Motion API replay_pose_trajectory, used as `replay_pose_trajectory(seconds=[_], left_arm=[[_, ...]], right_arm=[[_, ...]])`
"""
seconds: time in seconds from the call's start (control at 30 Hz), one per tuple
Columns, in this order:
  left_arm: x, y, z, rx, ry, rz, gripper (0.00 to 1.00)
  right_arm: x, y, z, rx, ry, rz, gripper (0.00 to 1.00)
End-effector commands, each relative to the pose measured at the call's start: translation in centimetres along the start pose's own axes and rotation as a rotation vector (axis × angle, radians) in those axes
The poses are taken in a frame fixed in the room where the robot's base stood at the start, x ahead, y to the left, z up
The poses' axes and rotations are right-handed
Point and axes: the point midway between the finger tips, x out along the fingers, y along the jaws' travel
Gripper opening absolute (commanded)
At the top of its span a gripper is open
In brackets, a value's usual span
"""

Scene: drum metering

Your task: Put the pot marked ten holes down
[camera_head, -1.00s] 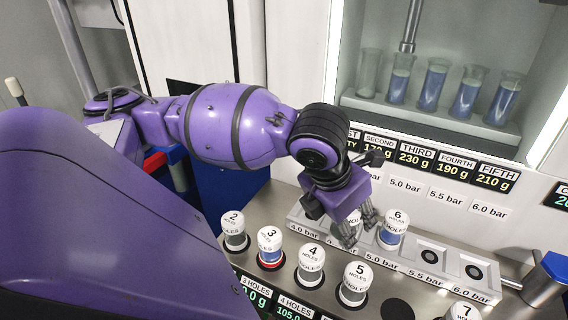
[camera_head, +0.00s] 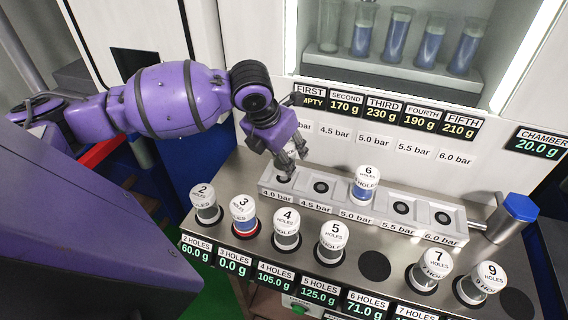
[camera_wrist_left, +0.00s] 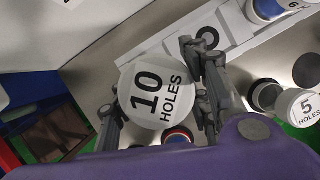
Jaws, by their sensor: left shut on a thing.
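The pot marked 10 holes (camera_wrist_left: 158,95) has a round white lid and is between the fingers of my left gripper (camera_wrist_left: 160,100) in the left wrist view. In the head view my left gripper (camera_head: 290,163) is shut at the left end of the grey pressure rack (camera_head: 345,215), by the 4.0 bar place. I cannot make out the pot there, nor tell its height above the rack or counter. The pot marked 6 holes (camera_head: 365,184) stands in the rack's 5.0 bar place. My right gripper is not in view.
Pots marked 2 (camera_head: 205,204), 3 (camera_head: 243,215), 4 (camera_head: 287,229), 5 (camera_head: 332,243), 7 (camera_head: 431,269) and 9 (camera_head: 480,283) stand along the counter's front. Empty dark places show between 5 and 7 (camera_head: 375,266) and right of 9 (camera_head: 517,303). The 4.5, 5.5 and 6.0 bar places are empty.

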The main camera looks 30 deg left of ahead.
Motion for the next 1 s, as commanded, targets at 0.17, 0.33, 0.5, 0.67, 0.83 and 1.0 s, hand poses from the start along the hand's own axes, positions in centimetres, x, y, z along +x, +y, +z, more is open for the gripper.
replay_pose_trajectory(seconds=[0.17,0.33,0.5,0.67,0.83,1.0], left_arm=[[1.7,0.8,0.4,0.001,-0.003,-0.001,0.11],[2.9,1.3,0.5,-0.001,-0.001,-0.001,0.11],[5.2,1.4,-0.4,0.0,-0.002,-0.001,0.11],[5.7,1.4,-0.5,0.002,-0.006,0.0,0.11],[5.7,1.4,-0.6,0.002,-0.005,0.0,0.11],[6.1,1.4,-0.7,0.002,-0.003,0.001,0.5]], right_arm=[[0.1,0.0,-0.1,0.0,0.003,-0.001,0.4],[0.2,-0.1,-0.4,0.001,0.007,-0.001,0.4],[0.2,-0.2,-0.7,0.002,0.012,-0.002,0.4],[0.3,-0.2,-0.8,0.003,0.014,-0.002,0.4],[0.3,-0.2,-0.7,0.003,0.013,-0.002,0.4],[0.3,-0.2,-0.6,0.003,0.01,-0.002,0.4]])
